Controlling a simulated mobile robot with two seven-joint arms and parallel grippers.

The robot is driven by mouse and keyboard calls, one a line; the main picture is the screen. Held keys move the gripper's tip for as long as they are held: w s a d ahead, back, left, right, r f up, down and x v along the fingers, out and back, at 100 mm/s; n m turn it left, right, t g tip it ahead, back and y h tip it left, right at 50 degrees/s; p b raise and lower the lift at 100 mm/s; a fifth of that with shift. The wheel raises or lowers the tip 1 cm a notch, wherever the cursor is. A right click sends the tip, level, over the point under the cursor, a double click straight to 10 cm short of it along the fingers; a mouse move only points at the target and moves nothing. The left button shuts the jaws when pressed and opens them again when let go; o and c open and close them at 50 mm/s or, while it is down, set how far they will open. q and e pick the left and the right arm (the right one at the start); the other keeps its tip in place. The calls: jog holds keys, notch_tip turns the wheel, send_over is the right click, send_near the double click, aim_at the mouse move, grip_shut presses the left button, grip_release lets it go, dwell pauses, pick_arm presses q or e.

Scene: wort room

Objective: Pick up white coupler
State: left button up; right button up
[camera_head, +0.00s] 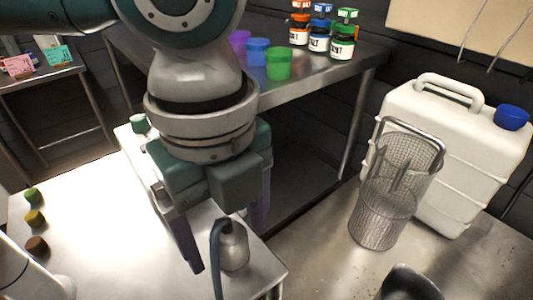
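I cannot make out a white coupler for certain. Just beyond and below the fingers, a grey metal rounded fitting (235,250) with a dark curved hose or handle stands on the steel table. I cannot tell whether a finger touches it. My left arm hides part of the table behind it. My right gripper is not in view.
A white jug (450,140) with a blue cap stands at the right, behind a wire mesh basket (382,205). Coloured cups (279,63) and lidded jars (342,42) stand on the back table. Small caps (35,218) lie at the left. A dark object (408,284) shows at the bottom right.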

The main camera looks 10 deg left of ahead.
pick_arm(q)
grip_shut()
dwell(0.5)
